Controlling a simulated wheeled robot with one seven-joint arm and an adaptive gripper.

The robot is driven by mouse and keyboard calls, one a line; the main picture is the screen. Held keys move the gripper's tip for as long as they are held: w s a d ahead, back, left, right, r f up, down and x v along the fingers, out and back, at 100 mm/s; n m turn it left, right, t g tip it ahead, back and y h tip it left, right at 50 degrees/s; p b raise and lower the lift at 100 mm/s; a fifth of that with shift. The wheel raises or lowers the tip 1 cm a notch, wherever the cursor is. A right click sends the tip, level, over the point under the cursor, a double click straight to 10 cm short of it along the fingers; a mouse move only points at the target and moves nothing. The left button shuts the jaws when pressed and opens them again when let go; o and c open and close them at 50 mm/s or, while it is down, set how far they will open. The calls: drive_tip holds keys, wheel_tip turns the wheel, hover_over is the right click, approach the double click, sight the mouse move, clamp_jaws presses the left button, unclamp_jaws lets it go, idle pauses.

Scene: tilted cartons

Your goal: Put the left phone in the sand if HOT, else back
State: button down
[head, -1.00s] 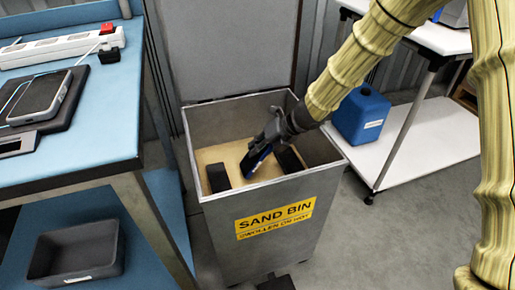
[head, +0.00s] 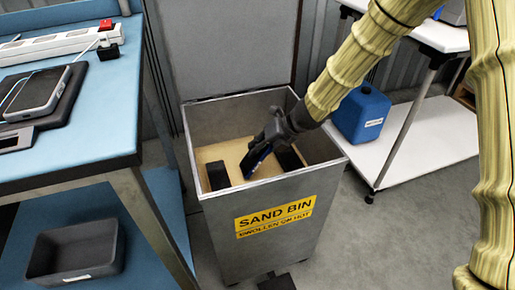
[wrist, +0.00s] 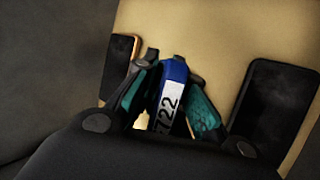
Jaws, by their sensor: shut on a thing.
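The grey sand bin (head: 268,220) stands open in the middle of the head view, with tan sand (head: 228,152) inside. My gripper (head: 262,150) reaches down into it and is shut on a blue phone (head: 256,160). The wrist view shows this phone (wrist: 173,95) edge-on between the two teal finger pads, with a white label reading "722". The phone is tilted; I cannot tell whether its lower end touches the sand. One dark phone (head: 217,176) is in the sand to the left and another (head: 290,158) to the right. Both also show in the wrist view.
On the blue bench (head: 90,130) at left, a phone (head: 38,92) lies on a black pad near a white power strip (head: 50,46). A dark tray (head: 75,250) sits on the lower shelf. A blue jug (head: 362,112) stands on the white shelf at right.

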drive_tip(key=shift+f, duration=0.35)
idle(0.3)
drive_tip(key=c, duration=1.4)
unclamp_jaws()
drive_tip(key=shift+r, duration=0.1)
drive_tip(key=d+r+p, duration=0.2)
drive_tip(key=r+p, duration=0.1)
drive_tip(key=r, duration=0.3)
drive_tip(key=s+d+r+p, duration=0.1)
drive_tip(key=d+r+p, duration=0.1)
drive_tip(key=r, duration=0.4)
drive_tip(key=s+d+r+p, duration=0.1)
drive_tip(key=d+r+p, duration=0.2)
drive_tip(key=r, duration=0.4)
drive_tip(key=shift+s+d+p, duration=0.2)
drive_tip(key=shift+p, duration=0.1)
drive_tip(key=shift+a, duration=0.1)
